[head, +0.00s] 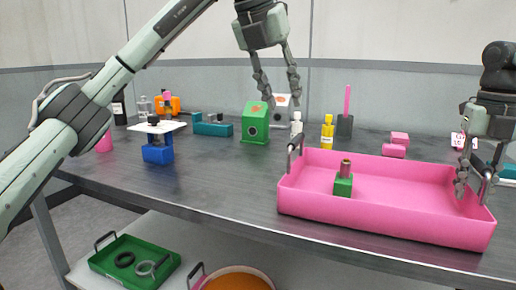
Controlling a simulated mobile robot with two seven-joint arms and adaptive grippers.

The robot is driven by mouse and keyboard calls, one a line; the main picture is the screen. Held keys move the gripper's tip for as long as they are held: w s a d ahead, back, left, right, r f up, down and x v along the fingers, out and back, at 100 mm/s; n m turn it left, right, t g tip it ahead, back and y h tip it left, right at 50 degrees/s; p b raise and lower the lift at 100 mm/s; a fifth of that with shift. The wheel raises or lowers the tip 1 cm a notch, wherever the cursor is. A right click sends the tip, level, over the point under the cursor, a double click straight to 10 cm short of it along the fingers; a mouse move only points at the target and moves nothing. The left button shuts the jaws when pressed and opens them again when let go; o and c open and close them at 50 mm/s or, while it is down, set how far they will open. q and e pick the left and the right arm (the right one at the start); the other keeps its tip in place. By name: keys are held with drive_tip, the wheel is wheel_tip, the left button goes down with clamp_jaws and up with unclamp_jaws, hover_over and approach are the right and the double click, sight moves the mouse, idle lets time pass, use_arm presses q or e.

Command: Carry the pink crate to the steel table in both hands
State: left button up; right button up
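The pink crate (390,222) stands on the dark steel table (235,192) at the right of the head view. It has a grey handle at its left end (290,160) and another at its right end (486,186). A green block with a brownish cylinder on top (343,182) sits inside it. My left gripper (281,104) is open and empty, above and behind the left handle, with its fingers apart and pointing down. My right gripper (477,172) is at the crate's right end with its fingers apart near the right handle; whether they touch it cannot be told.
Behind the crate stand a green box (256,122), a yellow bottle (327,134) and pink blocks (396,145). A blue stand (158,150) is at the left. A green tray (135,262) is on the lower shelf.

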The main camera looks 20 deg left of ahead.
wheel_tip(320, 180, up, 10)
drive_tip(key=shift+r, duration=0.1)
idle(0.6)
